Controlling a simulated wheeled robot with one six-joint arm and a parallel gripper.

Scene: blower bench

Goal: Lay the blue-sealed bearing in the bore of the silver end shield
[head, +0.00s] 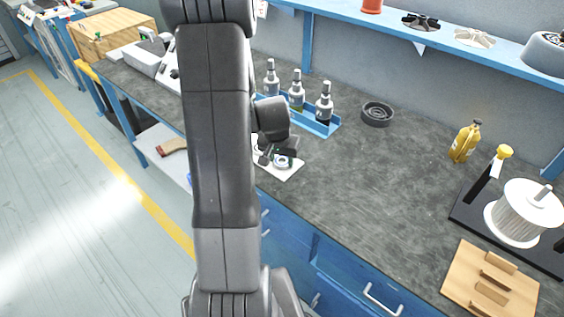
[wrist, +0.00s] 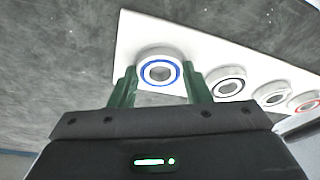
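The blue-sealed bearing (wrist: 160,71) lies at one end of a white board (wrist: 135,34), its blue ring facing up. My gripper (wrist: 160,88) is open, with one green finger on each side of the bearing's near part. I cannot tell whether the fingers touch it. In the head view my gripper (head: 284,155) is low over the board (head: 288,174), partly hiding the bearings. I cannot make out a silver end shield on the bench with certainty; my arm hides part of the bench.
Other bearings sit in a row beside it, including a dark-sealed one (wrist: 228,85) and a red-sealed one (wrist: 306,101). Bottles stand in a blue rack (head: 318,127) behind. A dark round dish (head: 377,113) is right of it. The bench middle is clear.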

